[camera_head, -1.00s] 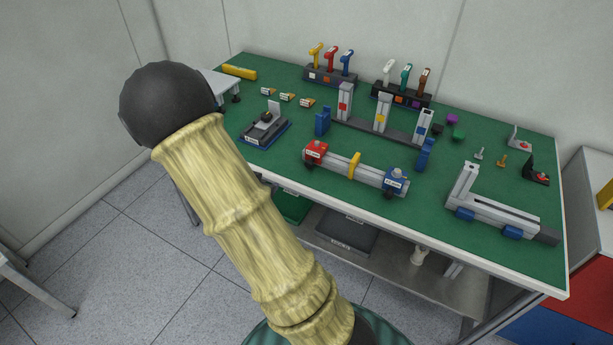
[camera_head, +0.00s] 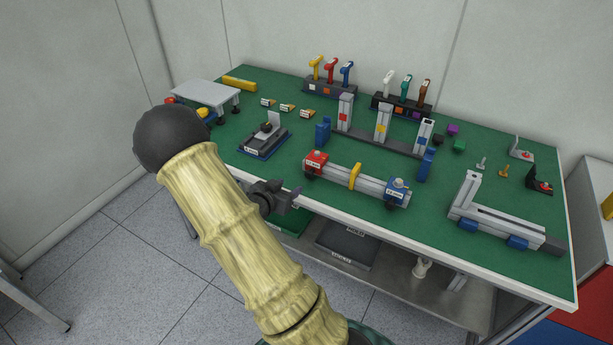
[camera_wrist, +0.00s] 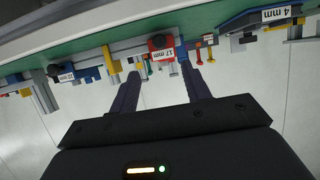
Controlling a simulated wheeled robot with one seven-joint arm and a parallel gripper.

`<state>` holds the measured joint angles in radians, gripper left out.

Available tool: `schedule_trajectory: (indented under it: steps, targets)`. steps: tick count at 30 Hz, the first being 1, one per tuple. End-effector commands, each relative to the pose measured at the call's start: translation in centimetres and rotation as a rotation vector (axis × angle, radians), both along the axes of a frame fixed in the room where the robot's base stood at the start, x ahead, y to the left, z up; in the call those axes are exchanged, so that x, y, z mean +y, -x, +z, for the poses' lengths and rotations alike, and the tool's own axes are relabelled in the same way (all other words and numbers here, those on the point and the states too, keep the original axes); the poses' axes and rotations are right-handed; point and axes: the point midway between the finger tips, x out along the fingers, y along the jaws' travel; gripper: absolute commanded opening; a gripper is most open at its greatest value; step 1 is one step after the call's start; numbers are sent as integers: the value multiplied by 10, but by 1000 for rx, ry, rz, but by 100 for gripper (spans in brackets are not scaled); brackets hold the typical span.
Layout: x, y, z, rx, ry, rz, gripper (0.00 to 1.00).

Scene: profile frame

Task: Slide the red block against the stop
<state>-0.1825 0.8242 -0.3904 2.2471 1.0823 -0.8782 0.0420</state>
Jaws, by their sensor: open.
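The red block (camera_head: 316,162) sits at the left end of a grey profile rail (camera_head: 336,172) near the table's front edge. A yellow piece (camera_head: 355,176), seemingly the stop, stands mid-rail, with bare rail between it and the red block. A blue block (camera_head: 396,192) sits at the rail's right end. In the wrist view the red block (camera_wrist: 160,46) shows a "17 mm" label, beyond the fingertips; the yellow piece (camera_wrist: 109,60) is to its left. My gripper (camera_head: 290,194) is open and empty, left of and nearer than the red block, by the front edge. It also shows in the wrist view (camera_wrist: 161,76).
A black fixture (camera_head: 263,140) lies left of the rail. A rack with three upright posts (camera_head: 382,125) stands behind it, with blue pieces at both ends. An L-shaped profile frame (camera_head: 500,215) is at the right. Some green tabletop (camera_head: 290,160) is clear left of the red block.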

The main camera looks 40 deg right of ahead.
Motion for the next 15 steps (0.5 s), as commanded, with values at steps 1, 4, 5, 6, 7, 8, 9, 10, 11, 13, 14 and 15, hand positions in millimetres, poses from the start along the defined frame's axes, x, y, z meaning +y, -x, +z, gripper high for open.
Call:
schedule_trajectory:
  steps: [1, 4, 5, 6, 7, 8, 9, 10, 11, 13, 14, 15]
  targets:
    - [-9, -3, -4, 1, 0, -3, 48]
    - [-24, -9, -11, 1, 0, -3, 48]
    - [-29, -11, -13, 1, 1, -4, 48]
    - [-35, -13, -16, 1, 0, -3, 48]
    - [-40, -15, -17, 1, 0, -3, 48]
    - [-44, -17, -19, 0, 0, -3, 48]
    - [-50, -20, -22, 0, 0, -3, 48]
    - [-55, -21, -24, 1, 0, -3, 48]
    - [-59, -23, -26, 1, 0, -3, 48]
    - [-70, -27, -31, 1, 0, -3, 48]
    - [-74, -30, -33, 1, 0, -2, 48]
    - [-80, -32, -35, 1, 0, -2, 48]
